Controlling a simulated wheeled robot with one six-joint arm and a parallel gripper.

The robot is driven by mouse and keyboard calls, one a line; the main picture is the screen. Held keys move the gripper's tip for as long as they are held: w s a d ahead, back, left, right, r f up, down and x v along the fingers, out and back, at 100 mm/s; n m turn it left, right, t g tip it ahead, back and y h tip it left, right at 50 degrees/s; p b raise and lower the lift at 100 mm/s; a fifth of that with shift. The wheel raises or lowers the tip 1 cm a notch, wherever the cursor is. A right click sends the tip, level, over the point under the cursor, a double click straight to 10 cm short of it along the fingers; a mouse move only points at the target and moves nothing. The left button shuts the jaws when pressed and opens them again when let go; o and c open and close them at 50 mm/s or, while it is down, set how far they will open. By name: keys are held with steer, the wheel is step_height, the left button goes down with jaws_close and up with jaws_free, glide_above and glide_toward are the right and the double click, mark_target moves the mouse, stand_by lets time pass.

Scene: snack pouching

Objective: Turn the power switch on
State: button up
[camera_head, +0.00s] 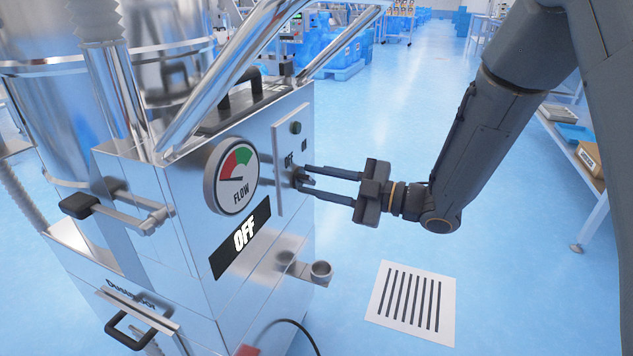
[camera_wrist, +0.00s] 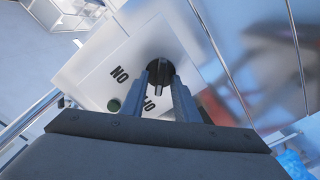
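The power switch is a dark rotary knob (camera_wrist: 160,48) on a light plate (camera_wrist: 95,62) marked ON and OFF, seen in the wrist view. In the head view the switch plate (camera_head: 291,140) is on the side of the steel machine. A display (camera_head: 241,237) below the gauge reads OFF. My gripper (camera_head: 300,178) reaches the plate from the right. Its fingers are apart, with the knob's grip between their tips; the wrist view shows the fingertips (camera_wrist: 166,80) there too. Whether they touch the knob is not clear.
A FLOW gauge (camera_head: 232,177) sits left of the switch, its needle pointing left. A small dark green button (camera_head: 295,127) is above it. Steel tubes (camera_head: 240,70) slant over the machine. The blue floor at right is open around a striped sheet (camera_head: 411,302).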

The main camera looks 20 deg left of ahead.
jaws_close()
steer(key=shift+m+p, duration=0.3)
steer(key=shift+p, duration=0.05)
steer(key=m+p, duration=0.2)
steer(key=p, duration=0.1)
steer(key=shift+r, duration=0.2)
steer(key=m+p, duration=0.5)
steer(key=shift+w, duration=0.1)
steer(key=m+p, duration=0.2)
steer(key=m, duration=0.1)
steer(key=m+p, duration=0.5)
steer(key=m, duration=0.2)
steer(key=shift+w+f, duration=0.2)
steer(key=shift+w, duration=0.1)
steer(key=shift+m+p, duration=0.3)
steer(key=shift+m, duration=0.1)
